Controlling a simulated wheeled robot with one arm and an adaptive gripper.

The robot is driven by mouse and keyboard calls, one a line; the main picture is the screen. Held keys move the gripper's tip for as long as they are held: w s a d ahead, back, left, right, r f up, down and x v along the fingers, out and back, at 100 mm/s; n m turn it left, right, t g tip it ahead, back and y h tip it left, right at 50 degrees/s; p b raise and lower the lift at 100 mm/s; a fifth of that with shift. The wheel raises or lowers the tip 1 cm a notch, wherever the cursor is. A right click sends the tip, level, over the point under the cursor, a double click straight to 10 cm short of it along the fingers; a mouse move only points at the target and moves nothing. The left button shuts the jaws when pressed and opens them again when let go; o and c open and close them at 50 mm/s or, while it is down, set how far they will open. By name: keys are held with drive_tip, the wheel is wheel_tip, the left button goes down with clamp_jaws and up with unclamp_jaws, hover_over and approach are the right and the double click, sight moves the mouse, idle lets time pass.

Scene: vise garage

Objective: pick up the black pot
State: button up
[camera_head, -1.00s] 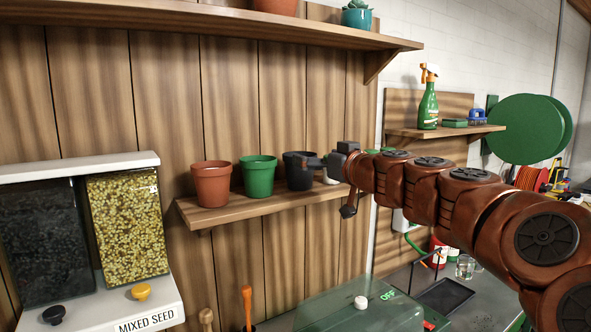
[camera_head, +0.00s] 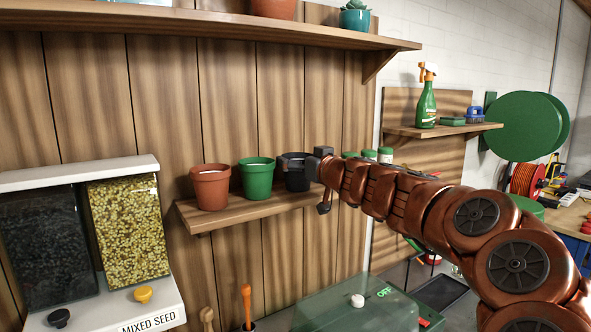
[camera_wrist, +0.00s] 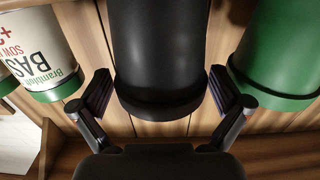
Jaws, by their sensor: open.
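The black pot (camera_head: 297,181) stands on the small wooden shelf (camera_head: 247,210), right of the green pot (camera_head: 257,178) and the terracotta pot (camera_head: 210,187). My gripper (camera_head: 290,160) is at the black pot and hides part of its upper side. In the wrist view the black pot (camera_wrist: 160,50) fills the middle, its rim between the two open fingers of my gripper (camera_wrist: 161,95). A gap shows on both sides, and the fingers do not appear closed on it. The green pot (camera_wrist: 278,55) is just right of the right finger.
A white and green can (camera_wrist: 45,45) is close to the left finger in the wrist view. Several similar cans (camera_head: 385,155) show behind my arm. An upper shelf (camera_head: 200,22) runs overhead. The seed dispenser (camera_head: 130,230) stands at the left.

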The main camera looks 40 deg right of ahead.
drive_tip(key=shift+c, duration=0.4)
drive_tip(key=c, duration=0.9)
drive_tip(key=shift+o, duration=0.2)
drive_tip(key=shift+r, duration=0.1)
drive_tip(key=shift+r+b, duration=0.35)
drive_tip(key=shift+r, duration=1.4)
drive_tip(key=s+a+r+b, duration=0.1)
drive_tip(key=s+a+b, duration=0.3)
drive_tip(key=s+a, duration=0.6)
drive_tip(key=shift+s+a+r, duration=0.15)
drive_tip(key=shift+s+a, duration=0.25)
drive_tip(key=shift+a, duration=0.5)
